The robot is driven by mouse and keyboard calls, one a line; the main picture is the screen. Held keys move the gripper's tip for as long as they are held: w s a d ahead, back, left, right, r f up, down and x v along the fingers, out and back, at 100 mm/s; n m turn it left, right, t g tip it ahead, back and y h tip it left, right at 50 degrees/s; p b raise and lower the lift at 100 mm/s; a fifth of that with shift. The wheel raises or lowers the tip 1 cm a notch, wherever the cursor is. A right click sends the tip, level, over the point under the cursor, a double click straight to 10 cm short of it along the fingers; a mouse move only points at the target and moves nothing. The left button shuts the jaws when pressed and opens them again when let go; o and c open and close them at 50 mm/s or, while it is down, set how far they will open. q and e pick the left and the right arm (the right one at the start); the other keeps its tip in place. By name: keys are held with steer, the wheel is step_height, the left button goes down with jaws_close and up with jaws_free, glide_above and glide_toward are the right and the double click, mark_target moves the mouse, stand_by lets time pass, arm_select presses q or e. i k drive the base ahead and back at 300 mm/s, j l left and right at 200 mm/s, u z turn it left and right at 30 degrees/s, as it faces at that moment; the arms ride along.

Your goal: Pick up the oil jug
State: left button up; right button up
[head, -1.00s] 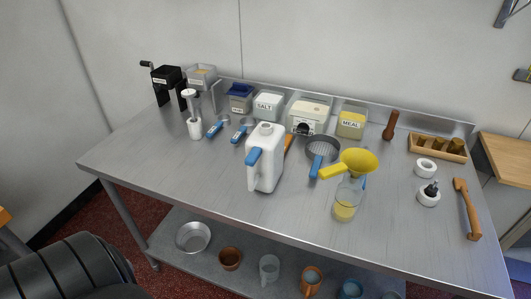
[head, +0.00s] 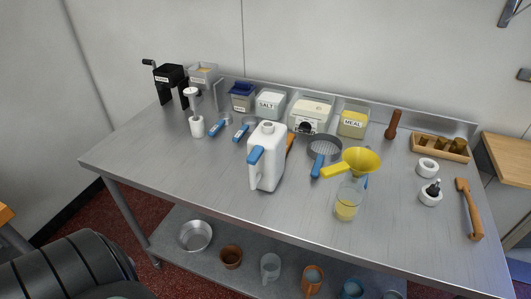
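A white jug (head: 267,160) with a blue grip on its left-facing handle and a white cap stands upright near the middle of the steel table (head: 170,158); it looks like the oil jug, though no label on it can be read. Neither of my grippers is in view. Only a dark, ribbed part of mine shows at the lower left.
Labelled tubs, including salt (head: 270,103) and meal (head: 353,121), line the back. A wooden mallet (head: 469,208) lies at the right. The table's front left is clear. Bowls and cups sit on the lower shelf (head: 215,255).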

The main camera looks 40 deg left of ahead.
mark_target(267, 145)
steer(key=l+u, duration=0.1)
steer(key=u, duration=0.3)
steer(key=i+l+u, duration=0.1)
steer(key=u, duration=0.3)
steer(key=l+u, duration=0.15)
steer(key=u, duration=0.25)
